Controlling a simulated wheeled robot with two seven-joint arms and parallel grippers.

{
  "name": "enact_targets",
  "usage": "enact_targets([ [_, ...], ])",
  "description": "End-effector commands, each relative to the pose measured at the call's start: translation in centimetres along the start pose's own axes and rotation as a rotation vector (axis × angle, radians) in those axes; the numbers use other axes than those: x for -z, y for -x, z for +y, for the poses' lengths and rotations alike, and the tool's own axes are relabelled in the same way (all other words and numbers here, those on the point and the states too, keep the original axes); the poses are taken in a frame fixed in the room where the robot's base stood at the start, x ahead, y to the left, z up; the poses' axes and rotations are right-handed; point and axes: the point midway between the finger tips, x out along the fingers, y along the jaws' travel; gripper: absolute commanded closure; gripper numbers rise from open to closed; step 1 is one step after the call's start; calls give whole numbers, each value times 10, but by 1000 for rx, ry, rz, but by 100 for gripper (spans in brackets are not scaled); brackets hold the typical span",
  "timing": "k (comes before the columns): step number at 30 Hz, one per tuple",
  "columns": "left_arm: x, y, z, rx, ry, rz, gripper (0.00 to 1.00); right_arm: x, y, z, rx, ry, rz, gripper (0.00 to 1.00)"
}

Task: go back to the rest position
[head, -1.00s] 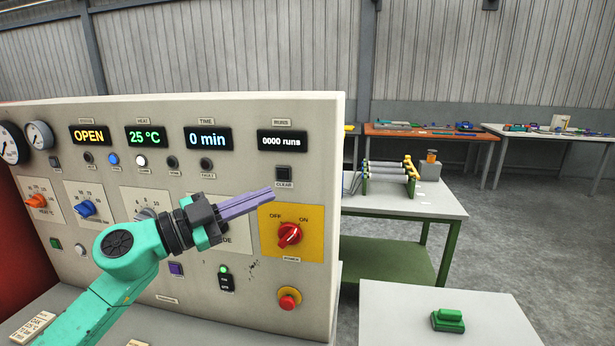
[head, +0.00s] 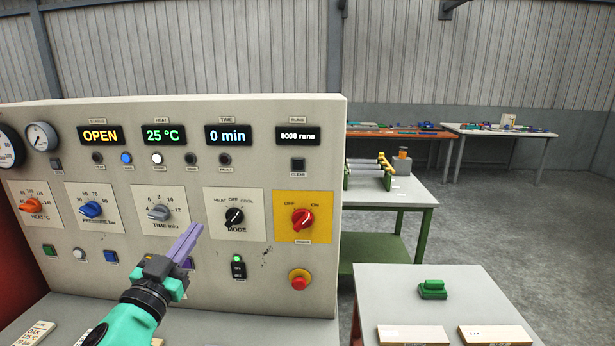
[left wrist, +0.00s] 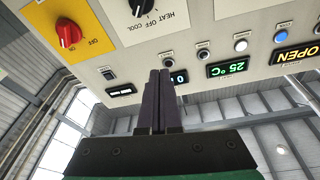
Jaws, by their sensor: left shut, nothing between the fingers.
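My left gripper (head: 186,243) has purple fingers held together, with nothing between them. It is in front of the lower part of the press's control panel (head: 265,262), below the time and mode knobs. In the left wrist view the shut fingers (left wrist: 162,80) point toward the panel, which appears upside down. The mode knob (head: 234,217) and the red power switch (head: 302,219) are up and to the right of the fingertips. My right gripper is not in view.
A grey table (head: 385,290) at the lower right holds a green object (head: 432,289) and two wooden blocks (head: 413,335). A green-framed bench (head: 415,195) stands behind it. A ledge (head: 240,330) runs below the panel. Grey floor is open at the right.

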Motion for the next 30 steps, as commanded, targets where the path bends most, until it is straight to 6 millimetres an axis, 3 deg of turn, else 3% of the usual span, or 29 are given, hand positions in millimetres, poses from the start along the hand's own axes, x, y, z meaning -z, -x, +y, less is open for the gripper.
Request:
enact_targets([
  [5, -114, 60, -6, 172, 77, -432, 100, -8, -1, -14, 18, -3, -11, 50],
  [6, -140, 82, -2, 186, 86, -553, 100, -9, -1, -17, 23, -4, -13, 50],
  [9, -189, 134, 15, 172, 101, -813, 100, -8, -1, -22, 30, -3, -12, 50],
  [15, -237, 224, 53, 55, 123, -1179, 100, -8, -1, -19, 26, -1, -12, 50],
  [23, -252, 320, 100, -173, 163, -1506, 100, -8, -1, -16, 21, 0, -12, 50],
  [30, -346, 328, 121, -175, 153, -1538, 100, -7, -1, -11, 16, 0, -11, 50],
])
